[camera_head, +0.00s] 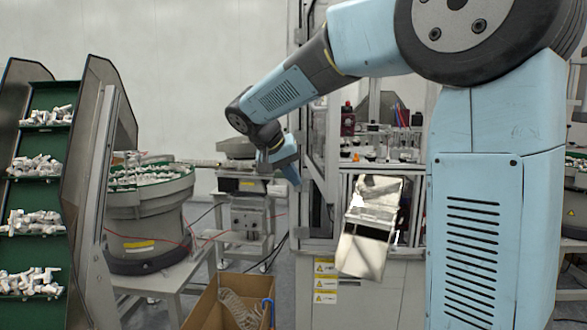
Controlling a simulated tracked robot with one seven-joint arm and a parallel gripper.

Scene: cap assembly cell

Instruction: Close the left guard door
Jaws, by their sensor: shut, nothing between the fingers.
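The machine cabinet stands in the middle, partly hidden behind my arm. A metal-framed clear panel (320,135), seemingly the left guard door, stands upright at the left side of its opening. It appears swung out from the opening, though its exact angle is hard to tell. My gripper (294,178) is at the end of my blue arm, pointing down just left of this panel. It looks shut and empty. I cannot tell whether it touches the panel's frame. My arm hides the upper part of the opening.
A shiny metal chute (370,225) hangs at the cabinet front, above warning labels (325,280). A bowl feeder (150,210) with white parts stands left on a table. Green shelves (40,170) with white parts stand far left. An open cardboard box (203,305) sits on the floor.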

